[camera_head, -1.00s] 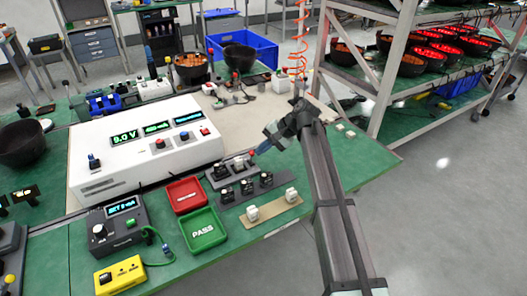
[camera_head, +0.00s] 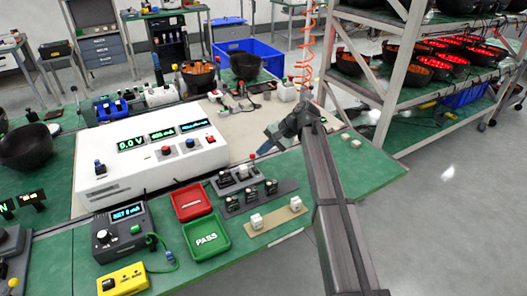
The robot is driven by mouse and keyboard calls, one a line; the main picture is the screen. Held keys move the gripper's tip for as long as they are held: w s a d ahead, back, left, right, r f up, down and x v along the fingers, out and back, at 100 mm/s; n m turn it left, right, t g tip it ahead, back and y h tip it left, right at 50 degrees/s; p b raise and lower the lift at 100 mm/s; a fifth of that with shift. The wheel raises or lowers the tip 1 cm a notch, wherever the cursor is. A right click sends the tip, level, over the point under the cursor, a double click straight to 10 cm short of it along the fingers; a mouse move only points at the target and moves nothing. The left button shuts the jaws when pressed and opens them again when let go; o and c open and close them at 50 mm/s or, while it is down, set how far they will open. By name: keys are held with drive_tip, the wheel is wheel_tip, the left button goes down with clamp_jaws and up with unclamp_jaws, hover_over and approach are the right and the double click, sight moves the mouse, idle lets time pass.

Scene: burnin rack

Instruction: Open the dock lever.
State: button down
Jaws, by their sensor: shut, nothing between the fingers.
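The dock (camera_head: 236,181) is a small dark block with pale sockets on the green bench, right of the white power supply. A red knob (camera_head: 253,156), which looks like the end of its lever, stands at the dock's back right. My gripper (camera_head: 259,152) reaches in from the right with its bluish fingertips shut and empty. The fingertips are right beside the red knob; I cannot tell whether they touch it. The lever's shaft is too small to make out.
The white power supply (camera_head: 150,160) stands left of the dock. A dark strip of modules (camera_head: 258,198), a tan strip with white cubes (camera_head: 276,219), a red tray (camera_head: 191,201) and a green PASS tray (camera_head: 206,236) lie in front. A shelf rack (camera_head: 390,85) stands behind right.

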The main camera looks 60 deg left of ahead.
drive_tip(key=shift+r, duration=0.3)
drive_tip(key=w+a+v, duration=0.1)
drive_tip(key=a+v, duration=0.1)
drive_tip(key=v, duration=1)
drive_tip(key=shift+w+r, duration=0.35)
drive_tip(key=shift+r, duration=0.15)
drive_tip(key=shift+a, duration=0.15)
